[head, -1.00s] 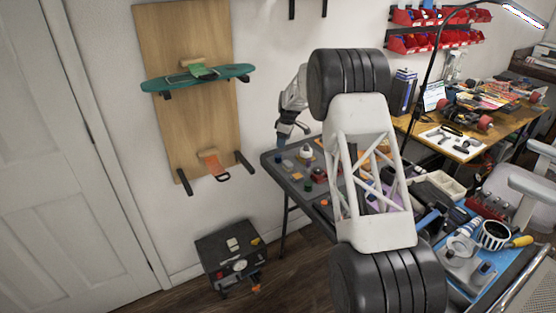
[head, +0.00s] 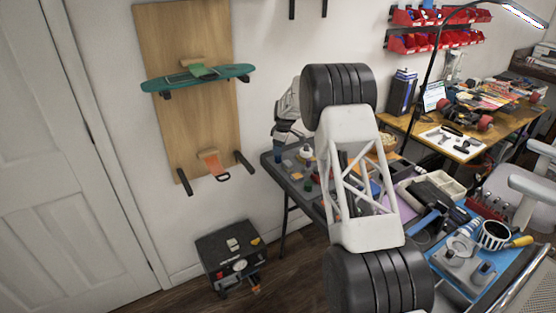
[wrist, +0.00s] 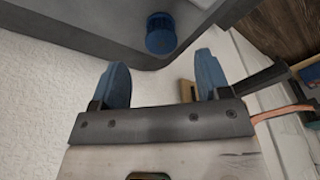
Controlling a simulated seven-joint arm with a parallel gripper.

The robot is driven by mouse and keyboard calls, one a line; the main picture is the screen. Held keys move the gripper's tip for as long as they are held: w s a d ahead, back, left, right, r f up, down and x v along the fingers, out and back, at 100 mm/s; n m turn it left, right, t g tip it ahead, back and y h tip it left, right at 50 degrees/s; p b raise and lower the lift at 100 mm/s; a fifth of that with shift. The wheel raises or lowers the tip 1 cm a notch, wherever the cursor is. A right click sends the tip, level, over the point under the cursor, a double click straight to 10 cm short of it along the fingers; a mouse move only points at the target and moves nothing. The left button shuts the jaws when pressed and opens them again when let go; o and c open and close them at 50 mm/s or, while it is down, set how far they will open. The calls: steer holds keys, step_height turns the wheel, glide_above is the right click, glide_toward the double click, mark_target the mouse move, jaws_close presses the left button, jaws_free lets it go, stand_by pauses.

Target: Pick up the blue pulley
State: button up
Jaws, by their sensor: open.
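The blue pulley (wrist: 160,35) is a small ribbed blue cylinder in the wrist view. It rests near the rounded corner of a grey surface (wrist: 90,30), just beyond my fingertips. My gripper (wrist: 164,78) is open, with one blue fingertip on each side and nothing between them. The pulley lies roughly in line with the gap, and the fingers do not touch it. In the head view, my gripper (head: 279,153) is small, by the left corner of the dark table (head: 291,188). I cannot tell the pulley from the blue fingertips there.
Several small parts lie on the dark table to the right of my gripper. A wooden wall board (head: 190,120) holds a green skateboard deck (head: 197,78). A black box (head: 230,258) stands on the floor below. A cluttered wooden workbench (head: 470,145) is at the right.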

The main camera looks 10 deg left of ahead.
steer(key=shift+f, duration=0.25)
steer(key=shift+f, duration=0.15)
steer(key=shift+s+a+f, duration=0.1)
steer(key=shift+a+f, duration=0.05)
steer(key=shift+f, duration=1.1)
steer(key=shift+a+f, duration=0.15)
steer(key=shift+f, duration=1.05)
steer(key=c, duration=1)
steer(key=shift+c, duration=0.2)
steer(key=shift+r, duration=0.15)
steer(key=shift+r, duration=4.9)
